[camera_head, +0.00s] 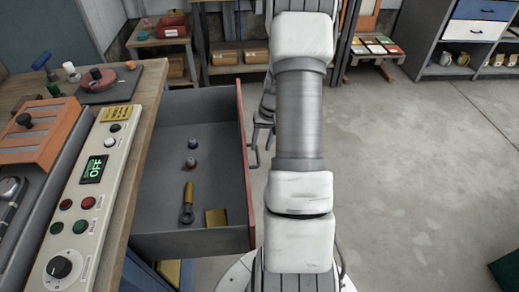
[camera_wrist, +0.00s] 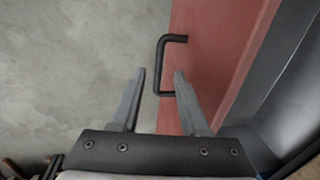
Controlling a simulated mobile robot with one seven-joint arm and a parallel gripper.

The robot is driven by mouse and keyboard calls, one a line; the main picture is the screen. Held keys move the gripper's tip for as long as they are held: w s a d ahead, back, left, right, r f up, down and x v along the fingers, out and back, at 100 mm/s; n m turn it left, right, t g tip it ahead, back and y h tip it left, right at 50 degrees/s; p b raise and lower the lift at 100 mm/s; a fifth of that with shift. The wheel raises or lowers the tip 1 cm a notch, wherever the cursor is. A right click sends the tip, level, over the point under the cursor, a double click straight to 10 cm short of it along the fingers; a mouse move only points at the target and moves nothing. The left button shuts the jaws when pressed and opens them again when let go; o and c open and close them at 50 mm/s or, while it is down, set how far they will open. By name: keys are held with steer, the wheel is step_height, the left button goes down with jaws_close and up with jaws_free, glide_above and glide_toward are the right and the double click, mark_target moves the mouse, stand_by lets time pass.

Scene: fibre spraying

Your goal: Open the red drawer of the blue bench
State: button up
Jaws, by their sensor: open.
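The red drawer (camera_head: 243,160) stands pulled far out of the bench (camera_head: 147,110), with its grey inside showing. The red front also shows in the wrist view (camera_wrist: 222,50). Its black bar handle (camera_wrist: 163,62) lies just ahead of and partly between the fingers. My gripper (camera_wrist: 160,73) is open, its fingers apart from each other. I cannot tell whether a finger touches the handle. In the head view my arm hides most of the gripper beside the drawer front.
A control panel (camera_head: 93,170) with an "OFF" display lies on the bench top. Shelves with boxes (camera_head: 225,57) stand at the back. A cabinet with blue and white drawers (camera_head: 475,30) is at the back right.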

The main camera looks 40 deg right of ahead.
step_height(320, 180, up, 13)
steer(key=s+d+p, duration=0.1)
steer(key=d+p, duration=0.1)
steer(key=shift+s, duration=0.15)
stand_by(0.3)
